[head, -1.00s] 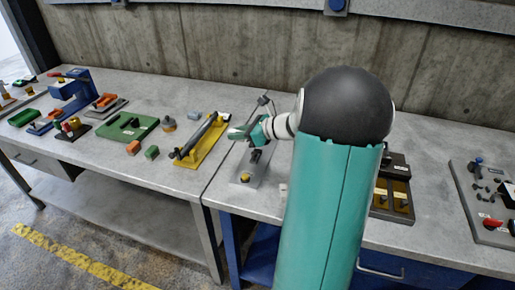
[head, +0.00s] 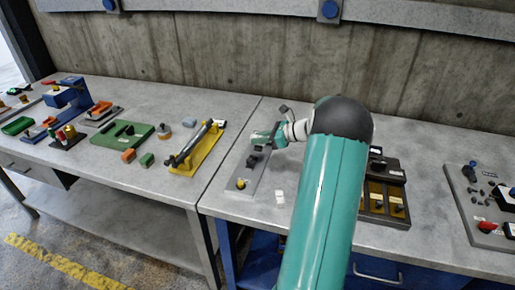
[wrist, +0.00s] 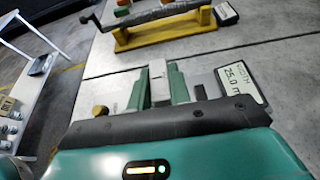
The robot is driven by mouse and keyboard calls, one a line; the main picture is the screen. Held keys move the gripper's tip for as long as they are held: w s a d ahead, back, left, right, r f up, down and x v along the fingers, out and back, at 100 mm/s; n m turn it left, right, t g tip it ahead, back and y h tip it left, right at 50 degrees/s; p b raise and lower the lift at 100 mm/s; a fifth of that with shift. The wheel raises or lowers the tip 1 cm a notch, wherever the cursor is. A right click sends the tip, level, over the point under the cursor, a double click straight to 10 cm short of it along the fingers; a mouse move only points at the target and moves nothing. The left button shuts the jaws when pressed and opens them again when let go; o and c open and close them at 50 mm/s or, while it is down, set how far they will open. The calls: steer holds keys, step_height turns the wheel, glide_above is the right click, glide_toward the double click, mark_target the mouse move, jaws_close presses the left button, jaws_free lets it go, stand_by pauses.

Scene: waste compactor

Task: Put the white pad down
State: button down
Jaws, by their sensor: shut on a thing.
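In the wrist view my gripper (wrist: 158,84) is shut on a pale, narrow piece between its green fingers, which appears to be the white pad (wrist: 157,80). Its lower part is hidden by the gripper body. In the head view my gripper (head: 263,137) hangs over the back part of a grey plate (head: 249,174) on the bench, near a small dark fixture. The pad cannot be made out there. I cannot tell whether it touches the plate.
A yellow holder with a dark bar (head: 195,150) lies left of the grey plate. A yellow knob (head: 241,183) sits on the plate's front. A dark tray (head: 397,196) stands farther right. A display (wrist: 240,84) shows in the wrist view.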

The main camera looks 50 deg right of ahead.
mark_target(257, 150)
steer(key=w+f, duration=0.1)
steer(key=w+d+f, duration=0.1)
steer(key=f, duration=0.1)
steer(key=shift+w+d+f, duration=0.1)
steer(key=shift+w+f, duration=0.05)
steer(key=shift+w, duration=0.1)
steer(key=shift+f, duration=1.5)
steer(key=shift+f, duration=0.6)
